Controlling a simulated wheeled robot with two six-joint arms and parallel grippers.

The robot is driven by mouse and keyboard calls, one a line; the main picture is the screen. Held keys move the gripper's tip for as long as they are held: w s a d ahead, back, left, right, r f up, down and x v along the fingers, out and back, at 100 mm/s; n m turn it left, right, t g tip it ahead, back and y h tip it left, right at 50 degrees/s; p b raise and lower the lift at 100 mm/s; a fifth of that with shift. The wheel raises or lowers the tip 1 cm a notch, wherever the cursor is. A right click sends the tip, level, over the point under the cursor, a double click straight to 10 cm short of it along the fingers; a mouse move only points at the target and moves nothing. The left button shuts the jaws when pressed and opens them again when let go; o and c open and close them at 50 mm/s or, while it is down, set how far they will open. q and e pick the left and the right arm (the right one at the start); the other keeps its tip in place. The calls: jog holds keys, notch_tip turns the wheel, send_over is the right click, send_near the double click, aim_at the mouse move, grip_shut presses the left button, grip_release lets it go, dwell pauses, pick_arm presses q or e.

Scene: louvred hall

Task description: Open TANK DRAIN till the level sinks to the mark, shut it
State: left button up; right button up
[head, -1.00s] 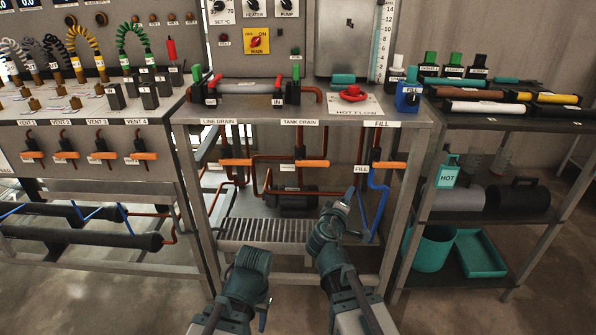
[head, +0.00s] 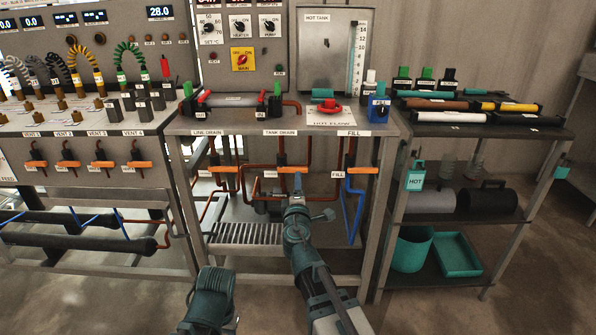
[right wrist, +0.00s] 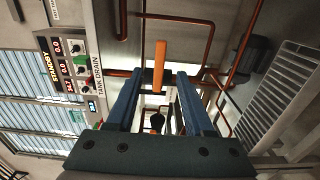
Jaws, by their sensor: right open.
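The TANK DRAIN valve has an orange lever (head: 286,169), lying level across its pipe below its label (head: 284,132). My right gripper (head: 298,182) is open and in front of this lever. In the right wrist view the orange lever (right wrist: 159,65) shows just beyond and between the open fingers (right wrist: 159,78), with no clear contact. The hot tank (head: 326,50) has a level scale (head: 358,58) on its right side; the liquid level and the mark are too small to read. My left arm's teal end (head: 211,296) is low in front; its fingers are hidden.
LINE DRAIN's orange lever (head: 223,168) is to the left and FILL's lever (head: 362,170) to the right. Copper pipes and a blue hose (head: 353,210) run below. A grating (head: 246,233) lies under the bench. A shelf rack (head: 478,130) stands at right.

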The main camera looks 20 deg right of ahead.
aim_at(299, 168)
jog(key=shift+x, duration=4.25)
jog(key=shift+c, duration=0.3)
grip_shut()
